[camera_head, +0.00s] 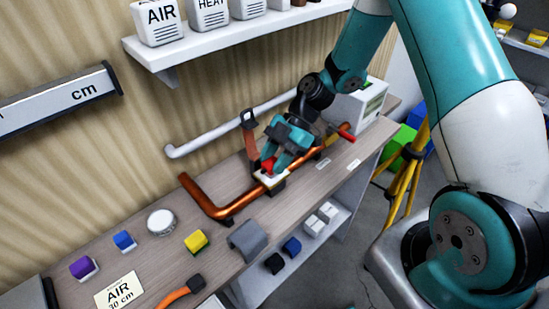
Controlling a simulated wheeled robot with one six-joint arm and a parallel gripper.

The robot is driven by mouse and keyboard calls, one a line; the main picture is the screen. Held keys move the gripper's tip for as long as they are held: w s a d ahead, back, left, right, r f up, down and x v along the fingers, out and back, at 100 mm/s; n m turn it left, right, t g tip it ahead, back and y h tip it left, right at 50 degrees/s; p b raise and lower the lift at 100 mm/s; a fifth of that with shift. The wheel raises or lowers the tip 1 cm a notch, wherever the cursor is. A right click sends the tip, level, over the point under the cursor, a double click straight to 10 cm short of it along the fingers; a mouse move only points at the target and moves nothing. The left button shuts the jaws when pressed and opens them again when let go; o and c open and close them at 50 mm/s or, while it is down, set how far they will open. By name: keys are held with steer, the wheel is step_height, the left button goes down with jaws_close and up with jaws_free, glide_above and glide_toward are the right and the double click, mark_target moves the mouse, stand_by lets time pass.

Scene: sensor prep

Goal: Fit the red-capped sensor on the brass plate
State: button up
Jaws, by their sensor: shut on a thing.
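My gripper (277,162) points down over the bench at the copper pipe (232,211) and is shut on the red-capped sensor. The sensor's red cap (267,165) shows between and beside the teal fingers. A small pale piece (268,179) shows just below the cap, at the pipe. I cannot tell whether it is the sensor's base or a plate. The brass plate cannot be made out clearly; the gripper and sensor may hide it. Whether the sensor touches the pipe or a plate is too small to tell.
Purple (83,267), blue (124,240) and yellow-capped (196,241) blocks, a white round puck (160,221) and a grey curved piece (248,241) lie on the bench (150,262). A white pipe (215,134) runs along the wall. A white box (358,108) stands behind right.

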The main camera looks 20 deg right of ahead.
steer(key=shift+f+b, duration=0.3)
steer(key=shift+f, duration=0.05)
stand_by(0.3)
steer(key=o, duration=1.3)
steer(key=shift+c, duration=0.2)
steer(key=shift+r, duration=0.1)
steer(key=shift+c, duration=0.4)
steer(key=shift+w, duration=0.1)
